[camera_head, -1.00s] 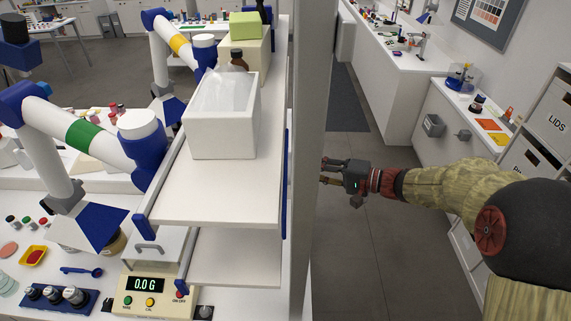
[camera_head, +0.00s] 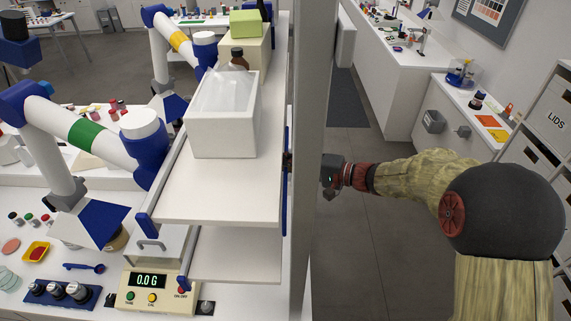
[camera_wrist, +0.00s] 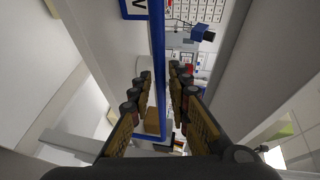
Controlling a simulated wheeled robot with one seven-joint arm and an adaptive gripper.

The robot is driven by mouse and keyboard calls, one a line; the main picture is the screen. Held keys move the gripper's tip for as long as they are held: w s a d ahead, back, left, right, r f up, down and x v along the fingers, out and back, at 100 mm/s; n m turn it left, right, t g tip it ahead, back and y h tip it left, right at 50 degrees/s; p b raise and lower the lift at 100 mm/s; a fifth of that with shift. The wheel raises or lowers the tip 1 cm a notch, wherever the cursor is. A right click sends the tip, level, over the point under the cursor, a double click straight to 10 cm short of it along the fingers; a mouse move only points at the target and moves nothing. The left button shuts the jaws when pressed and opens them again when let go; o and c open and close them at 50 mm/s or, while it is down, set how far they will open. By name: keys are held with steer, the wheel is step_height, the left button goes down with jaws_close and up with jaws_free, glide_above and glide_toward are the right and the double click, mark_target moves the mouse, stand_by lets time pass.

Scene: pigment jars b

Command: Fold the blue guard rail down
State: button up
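The blue guard rail (camera_head: 285,185) runs along the right edge of the white upper shelf (camera_head: 205,205), beside a pale upright panel. In the wrist view the rail (camera_wrist: 157,55) is a long blue bar passing lengthwise between the two fingers. My gripper (camera_head: 288,162) reaches in from the right, past the panel, to the rail; the panel hides part of it. In the wrist view my gripper (camera_wrist: 161,78) is open, with its fingers on either side of the rail and a gap visible. I cannot tell whether either finger touches it.
A white open box (camera_head: 224,135) with a clear liner stands on the shelf, with a brown bottle (camera_head: 238,60) behind it. A scale (camera_head: 150,290) reading 0.0 G sits below. White-and-blue arms (camera_head: 100,140) stand at left. The floor aisle at right is clear.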

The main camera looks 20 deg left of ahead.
jaws_close()
stand_by(0.6)
